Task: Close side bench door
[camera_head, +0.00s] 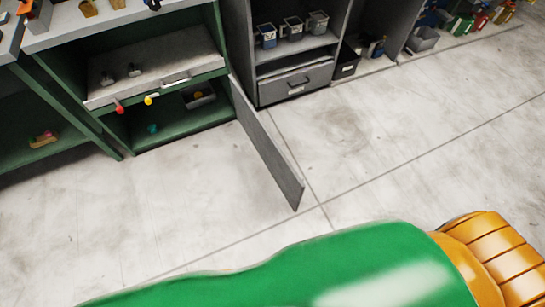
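The side bench door (268,148) is a flat grey panel. It stands open, swung out from the right edge of the green side bench (118,138) over the floor. The open compartment shows a pulled-out grey drawer or shelf (150,75) with small items on it, and a lower shelf with a few small objects. Neither my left gripper nor my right gripper is in view. A large green and orange arm part of mine fills the bottom of the picture, apart from the door in the picture.
Dark bins (346,66) and more shelving line the back. The pale tiled floor (390,150) is clear in front and to the right.

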